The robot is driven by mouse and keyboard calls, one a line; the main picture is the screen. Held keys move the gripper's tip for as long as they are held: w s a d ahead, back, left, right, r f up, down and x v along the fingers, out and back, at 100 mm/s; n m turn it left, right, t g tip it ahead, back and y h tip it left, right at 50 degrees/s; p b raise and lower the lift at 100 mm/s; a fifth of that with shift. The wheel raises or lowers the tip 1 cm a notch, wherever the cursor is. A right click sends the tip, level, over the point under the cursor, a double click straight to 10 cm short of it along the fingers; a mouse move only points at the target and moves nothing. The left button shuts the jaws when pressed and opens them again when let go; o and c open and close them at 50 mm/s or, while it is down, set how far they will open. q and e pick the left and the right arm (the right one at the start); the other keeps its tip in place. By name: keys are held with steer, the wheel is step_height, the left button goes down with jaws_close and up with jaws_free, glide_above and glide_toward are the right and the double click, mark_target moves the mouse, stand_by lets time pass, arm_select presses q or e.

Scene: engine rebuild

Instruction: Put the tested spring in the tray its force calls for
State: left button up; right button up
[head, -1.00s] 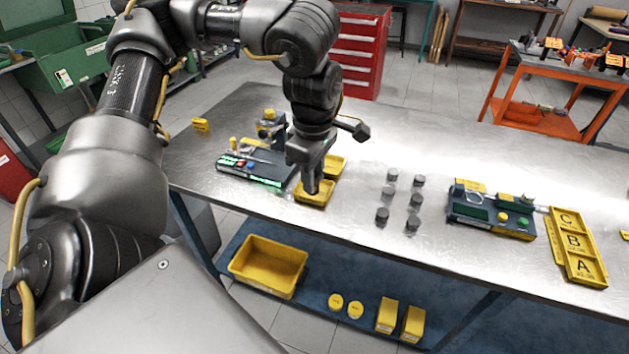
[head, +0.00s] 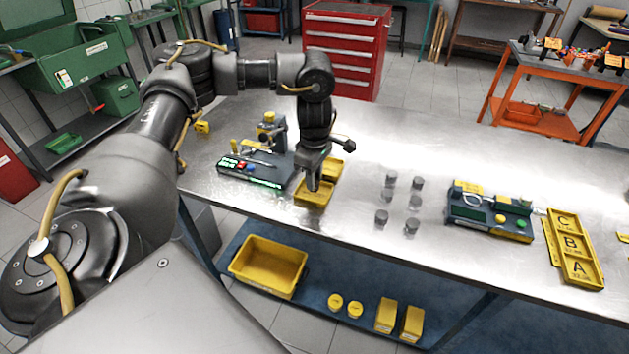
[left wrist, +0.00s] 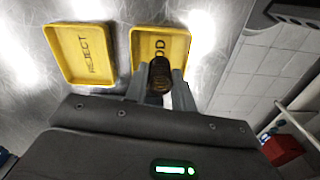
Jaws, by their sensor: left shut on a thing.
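My left gripper (head: 313,184) points down over the front one of two small yellow trays on the steel table. In the left wrist view its fingers (left wrist: 158,88) are shut on a dark coil spring (left wrist: 160,76). The spring is over the near edge of the tray whose partly covered label ends in "OD" (left wrist: 182,45); I cannot tell whether it touches the tray. The other tray, marked REJECT (left wrist: 62,55), lies beside it and looks empty. In the head view these are the front tray (head: 306,198) and the back tray (head: 334,164). My right gripper is out of view.
A tester with a lit green display (head: 262,182) stands left of the trays. Several dark cylinders (head: 415,203) stand to the right. Beyond them are another device (head: 480,214) and a yellow tray marked A, B, C (head: 590,270). The table's front edge is close to the front tray.

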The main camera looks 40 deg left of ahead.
arm_select(q)
steer(key=shift+a+f, duration=0.1)
steer(key=shift+f, duration=0.75)
steer(key=shift+f, duration=0.1)
steer(key=o, duration=1)
steer(key=shift+f, duration=0.1)
steer(key=shift+c, duration=0.2)
steer(key=shift+r, duration=0.4)
step_height(320, 180, up, 12)
steer(key=shift+f+p, duration=0.15)
steer(key=shift+p, duration=0.15)
